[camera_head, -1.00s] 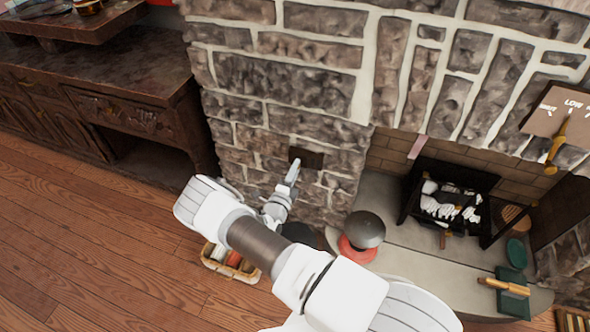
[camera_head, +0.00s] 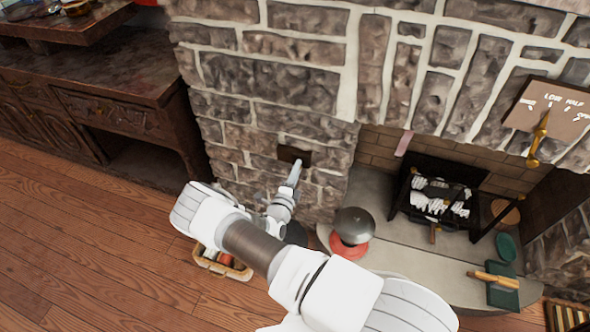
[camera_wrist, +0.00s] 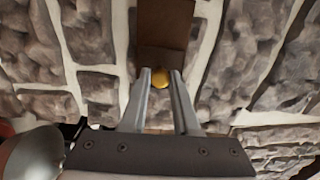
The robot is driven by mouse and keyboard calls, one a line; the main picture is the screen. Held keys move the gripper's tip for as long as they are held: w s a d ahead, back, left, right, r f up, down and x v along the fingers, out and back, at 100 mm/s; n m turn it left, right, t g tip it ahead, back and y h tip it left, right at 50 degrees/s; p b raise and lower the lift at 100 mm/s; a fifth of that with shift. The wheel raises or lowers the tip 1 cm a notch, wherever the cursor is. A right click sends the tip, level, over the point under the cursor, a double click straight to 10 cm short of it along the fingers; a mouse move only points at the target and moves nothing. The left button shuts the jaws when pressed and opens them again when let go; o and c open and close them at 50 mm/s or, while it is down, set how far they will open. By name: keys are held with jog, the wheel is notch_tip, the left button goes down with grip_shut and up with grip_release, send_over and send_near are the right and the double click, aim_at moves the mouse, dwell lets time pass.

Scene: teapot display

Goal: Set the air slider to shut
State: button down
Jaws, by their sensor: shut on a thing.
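A dark brown plate (camera_head: 292,154) is set in the stone wall left of the fireplace opening. In the wrist view the plate (camera_wrist: 165,25) is at the top middle, with a small round brass knob (camera_wrist: 160,78) at its lower end. I take this to be the air slider. My gripper (camera_wrist: 160,80) is shut on the knob, with one finger on each side. In the head view my gripper (camera_head: 294,172) reaches up to the plate's lower right part, and the knob is hidden there.
A board (camera_head: 550,108) marked LOW and HALF, with a brass lever (camera_head: 538,140), hangs at the right. A grey-lidded red pot (camera_head: 352,232) stands on the hearth near my arm. A basket (camera_head: 222,262) sits on the floor below my arm. A wooden cabinet (camera_head: 110,110) is at the left.

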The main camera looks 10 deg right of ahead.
jog(key=shift+s+d, duration=0.15)
jog(key=shift+d, duration=0.05)
jog(key=c, duration=0.7)
grip_release()
jog(key=shift+o, duration=0.2)
jog(key=shift+a, duration=0.1)
jog(key=p+v, duration=0.2)
jog(key=v, duration=1.5)
jog(key=shift+p, duration=0.35)
jog(key=shift+s, duration=0.1)
